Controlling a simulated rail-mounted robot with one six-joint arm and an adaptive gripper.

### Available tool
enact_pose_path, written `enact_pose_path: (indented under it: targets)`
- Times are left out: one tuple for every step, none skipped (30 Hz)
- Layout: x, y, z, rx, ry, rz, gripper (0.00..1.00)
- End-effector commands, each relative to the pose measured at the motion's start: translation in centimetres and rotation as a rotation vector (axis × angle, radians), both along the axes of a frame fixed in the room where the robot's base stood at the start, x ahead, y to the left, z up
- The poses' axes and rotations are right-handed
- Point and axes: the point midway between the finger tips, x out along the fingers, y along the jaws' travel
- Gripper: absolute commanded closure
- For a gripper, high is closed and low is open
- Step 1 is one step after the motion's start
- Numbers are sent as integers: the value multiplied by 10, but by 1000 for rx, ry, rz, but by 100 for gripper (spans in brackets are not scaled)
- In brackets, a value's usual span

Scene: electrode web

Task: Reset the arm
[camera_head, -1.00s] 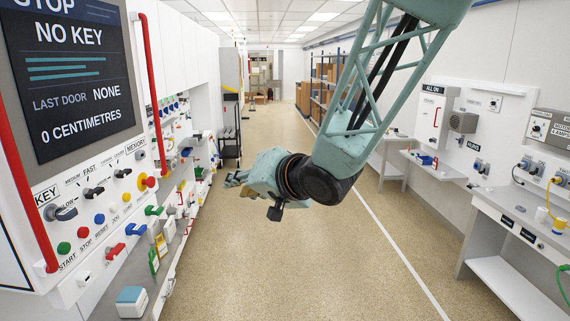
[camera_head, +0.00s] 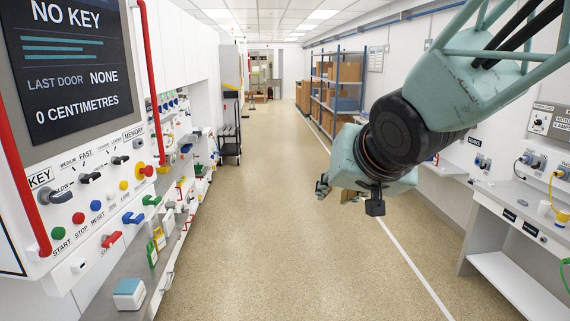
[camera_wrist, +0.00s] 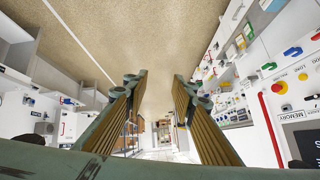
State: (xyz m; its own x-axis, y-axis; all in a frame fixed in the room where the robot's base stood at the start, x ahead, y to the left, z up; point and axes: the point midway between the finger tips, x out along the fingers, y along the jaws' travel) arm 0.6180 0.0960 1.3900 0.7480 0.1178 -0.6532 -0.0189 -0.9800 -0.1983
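My arm comes in from the upper right of the head view and ends over the aisle, right of centre. My gripper (camera_head: 337,191) points away from the camera, and its fingers are small and partly hidden behind the wrist there. In the wrist view my gripper (camera_wrist: 160,85) shows two ribbed fingers standing wide apart. Only floor and the far aisle show between them. It is open, holds nothing and touches nothing.
A control panel with a screen (camera_head: 69,55), knobs and a red rail (camera_head: 152,85) lines the left side. A bench (camera_head: 510,212) stands at the right, and blue shelving (camera_head: 330,85) farther back. The aisle floor (camera_head: 260,230) is clear.

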Motion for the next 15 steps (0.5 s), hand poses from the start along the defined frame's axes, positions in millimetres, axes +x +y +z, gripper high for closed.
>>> enact_pose_path:
  targets:
    - [-10, -9, -2, -14, 10, -11, 76]
    - [-15, -15, -4, -24, 18, -15, 76]
    - [-23, -22, -5, -37, 29, -22, 76]
    - [-29, -27, -7, -47, 39, -25, 76]
    - [-35, -31, -8, -54, 47, -31, 76]
    - [-44, -37, -10, -67, 59, -34, 76]
    - [-51, -42, -12, -75, 70, -38, 76]
    - [-57, -46, -13, -84, 79, -40, 76]
    - [-66, -52, -15, -94, 93, -45, 76]
    - [-73, -56, -17, -102, 103, -48, 76]
    - [-80, -60, -19, -109, 113, -50, 76]
    - [-89, -65, -21, -118, 127, -52, 76]
    - [-96, -68, -23, -125, 139, -53, 76]
    - [-104, -71, -25, -131, 149, -55, 76]
    - [-113, -75, -28, -139, 164, -56, 76]
